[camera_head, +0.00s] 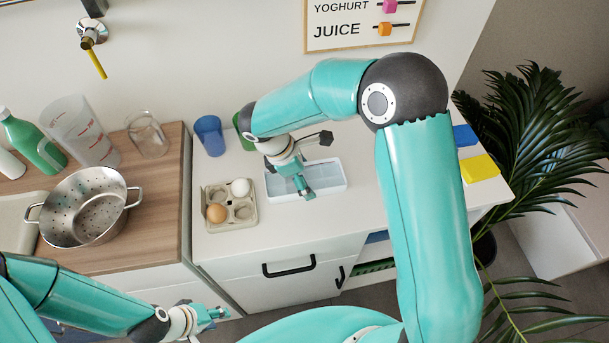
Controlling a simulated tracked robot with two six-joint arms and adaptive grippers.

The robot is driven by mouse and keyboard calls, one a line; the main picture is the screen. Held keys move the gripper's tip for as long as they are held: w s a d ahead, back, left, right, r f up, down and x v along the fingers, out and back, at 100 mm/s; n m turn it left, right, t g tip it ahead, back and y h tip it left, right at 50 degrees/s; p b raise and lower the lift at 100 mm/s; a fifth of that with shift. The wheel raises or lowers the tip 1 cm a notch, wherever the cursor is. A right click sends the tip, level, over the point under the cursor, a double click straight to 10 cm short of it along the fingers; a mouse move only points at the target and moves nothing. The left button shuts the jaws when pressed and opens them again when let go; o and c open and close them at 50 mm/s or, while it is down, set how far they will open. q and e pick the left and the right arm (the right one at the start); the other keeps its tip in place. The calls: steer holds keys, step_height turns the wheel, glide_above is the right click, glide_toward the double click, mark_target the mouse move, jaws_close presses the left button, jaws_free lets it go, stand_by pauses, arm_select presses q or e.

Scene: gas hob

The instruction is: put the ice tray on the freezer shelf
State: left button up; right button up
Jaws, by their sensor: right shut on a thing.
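The ice tray (330,174) is a white rectangular tray with pale blue cells, lying on the white counter right of the egg carton. My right gripper (307,191) comes down over its left half and is shut on it; the arm hides part of the grip. My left gripper (218,314) is low at the lower left, in front of the cabinets and away from the tray; its fingers are too small to tell open from shut. I cannot make out a freezer shelf clearly. A white cabinet front with a black handle (289,268) is below the counter.
An egg carton (213,193) with eggs, a blue cup (210,136) and a partly hidden green cup (244,128) stand near the tray. A colander (84,208) is at left. Yellow (479,168) and blue (465,135) blocks are at the right edge, beside a plant (540,130).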

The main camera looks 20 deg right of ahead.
steer(key=o, duration=1.2)
